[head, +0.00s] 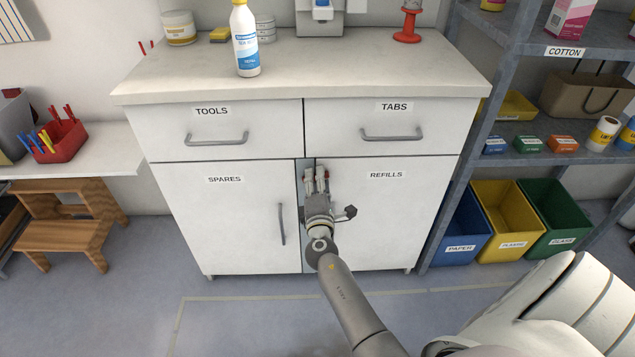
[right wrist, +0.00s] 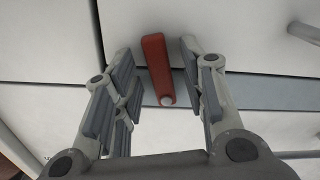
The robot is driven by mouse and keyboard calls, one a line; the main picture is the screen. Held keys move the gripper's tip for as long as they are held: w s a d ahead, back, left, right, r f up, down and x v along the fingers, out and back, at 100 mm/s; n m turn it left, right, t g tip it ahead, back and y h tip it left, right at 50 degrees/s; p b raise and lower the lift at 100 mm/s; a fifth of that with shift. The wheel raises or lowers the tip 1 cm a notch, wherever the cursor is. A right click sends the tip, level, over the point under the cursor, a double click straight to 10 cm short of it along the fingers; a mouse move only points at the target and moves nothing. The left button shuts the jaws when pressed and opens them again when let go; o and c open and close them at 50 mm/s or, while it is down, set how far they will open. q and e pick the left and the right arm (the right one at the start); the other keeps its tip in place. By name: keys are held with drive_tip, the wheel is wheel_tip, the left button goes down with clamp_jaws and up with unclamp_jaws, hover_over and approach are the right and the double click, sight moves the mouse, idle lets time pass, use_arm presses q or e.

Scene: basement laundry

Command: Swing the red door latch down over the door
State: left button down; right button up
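The red latch (right wrist: 158,68) is a short bar with a round pale pivot at one end, in the right wrist view. The pivot lies at the grey strip between the SPARES and REFILLS doors. The bar reaches sideways from it across the top of the REFILLS door (head: 400,220). My right gripper (right wrist: 162,75) is open, with one finger on each side of the bar and small gaps visible. In the head view my right gripper (head: 316,182) hides most of the latch; only a bit of red shows beside it. My left gripper is not in view.
The TOOLS drawer (head: 165,130) and TABS drawer (head: 440,130) are shut above the doors. The SPARES door handle (head: 282,225) stands left of my gripper. A grey shelf with coloured bins is at right, a wooden step stool (head: 65,230) at left.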

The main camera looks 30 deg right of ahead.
clamp_jaws()
use_arm(q)
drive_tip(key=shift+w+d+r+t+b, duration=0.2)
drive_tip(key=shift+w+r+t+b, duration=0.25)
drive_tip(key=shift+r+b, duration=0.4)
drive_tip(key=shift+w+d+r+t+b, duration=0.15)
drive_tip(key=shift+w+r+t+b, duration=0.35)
drive_tip(key=shift+b, duration=0.55)
use_arm(e)
drive_tip(key=shift+f+m, duration=0.25)
drive_tip(key=shift+m, duration=0.55)
drive_tip(key=shift+f+m, duration=0.25)
drive_tip(key=shift+m, duration=0.55)
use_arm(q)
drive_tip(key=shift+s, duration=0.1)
use_arm(e)
drive_tip(key=shift+o, duration=0.6)
unclamp_jaws()
drive_tip(key=shift+s, duration=0.1)
drive_tip(key=v, duration=1.2)
